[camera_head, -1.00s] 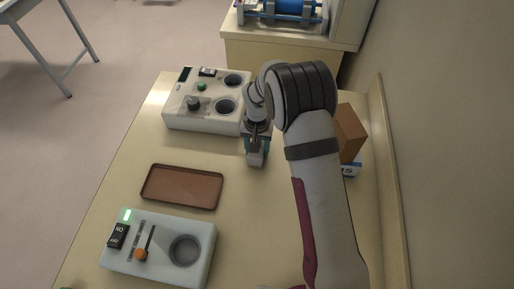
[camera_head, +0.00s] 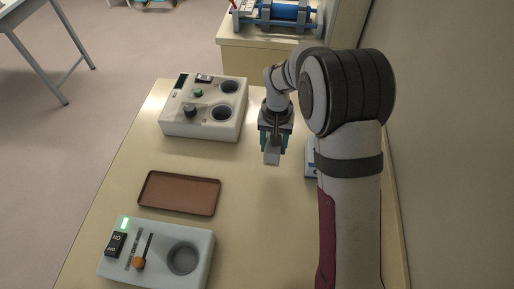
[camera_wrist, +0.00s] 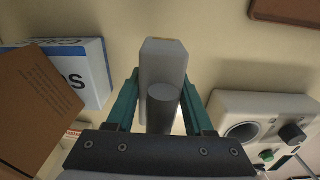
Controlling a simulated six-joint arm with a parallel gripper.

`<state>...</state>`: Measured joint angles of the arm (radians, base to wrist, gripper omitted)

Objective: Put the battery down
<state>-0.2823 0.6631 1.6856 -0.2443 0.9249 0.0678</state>
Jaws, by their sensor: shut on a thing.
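My gripper (camera_head: 274,141) is shut on the battery (camera_head: 272,155), a pale grey block, over the right part of the table. In the wrist view the battery (camera_wrist: 163,63) stands out between the teal fingers of my gripper (camera_wrist: 160,100), with a darker grey round part nearer the camera. The battery appears to be above the tabletop, but the gap below it is hard to judge. The brown tray (camera_head: 178,193) lies empty to the lower left, apart from the battery.
A white device (camera_head: 181,125) with two round holes stands left of my gripper. A second device (camera_head: 150,268) with one hole is at the front. A blue-white box (camera_wrist: 92,65) and a cardboard box (camera_wrist: 35,100) are close by. The table's middle (camera_head: 240,205) is clear.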

